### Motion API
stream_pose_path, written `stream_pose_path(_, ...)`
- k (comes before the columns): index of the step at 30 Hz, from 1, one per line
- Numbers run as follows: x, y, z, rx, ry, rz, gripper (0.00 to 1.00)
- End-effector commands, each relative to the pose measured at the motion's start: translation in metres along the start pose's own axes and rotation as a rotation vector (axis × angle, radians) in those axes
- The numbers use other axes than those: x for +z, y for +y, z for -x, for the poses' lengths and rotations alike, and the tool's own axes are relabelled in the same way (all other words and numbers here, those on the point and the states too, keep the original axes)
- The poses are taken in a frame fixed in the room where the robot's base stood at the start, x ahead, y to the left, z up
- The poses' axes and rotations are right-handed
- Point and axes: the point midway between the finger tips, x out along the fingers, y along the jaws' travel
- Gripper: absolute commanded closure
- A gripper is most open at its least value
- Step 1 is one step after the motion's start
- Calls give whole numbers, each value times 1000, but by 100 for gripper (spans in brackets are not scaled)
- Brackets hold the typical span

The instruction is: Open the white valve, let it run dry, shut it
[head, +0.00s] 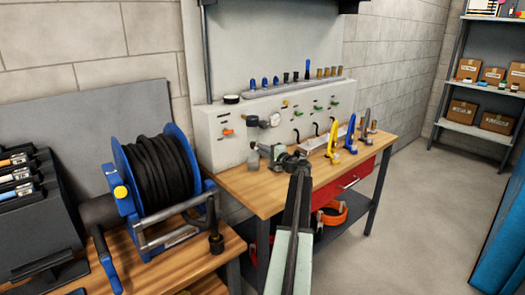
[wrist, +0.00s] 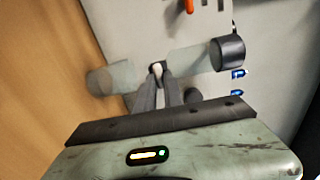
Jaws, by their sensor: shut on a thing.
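A small white part (wrist: 157,69), which looks like the white valve's handle, sits between my fingertips in the wrist view. My gripper (wrist: 158,82) is shut on it, and the fingers hide its sides. A pale translucent cylinder (wrist: 105,80) lies to its left, and a clear section with a dark round end (wrist: 229,53) to its right. In the head view my gripper (head: 276,157) is over the far bench, in front of the white panel box (head: 212,125), and hides the valve. I cannot tell how far the valve is turned or whether anything flows.
Yellow and blue upright tools (head: 332,142) stand right of my gripper on the wooden bench (head: 245,195). A blue hose reel (head: 160,170) stands at near left. The floor at right is clear.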

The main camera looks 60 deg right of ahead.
Motion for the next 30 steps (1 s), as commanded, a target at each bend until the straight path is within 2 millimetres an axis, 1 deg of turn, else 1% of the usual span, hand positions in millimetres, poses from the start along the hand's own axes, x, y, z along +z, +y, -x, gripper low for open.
stream_pose_path(9,0,2,2,4,0,0,100)
stream_pose_path(10,0,2,2,4,0,0,85)
stream_pose_path(11,-1,2,2,4,0,0,77)
stream_pose_path(12,-1,1,2,3,1,0,66)
stream_pose_path(23,0,0,3,1,1,-1,66)
stream_pose_path(26,0,0,12,1,2,-1,66)
stream_pose_path(30,1,1,36,1,2,-1,66)
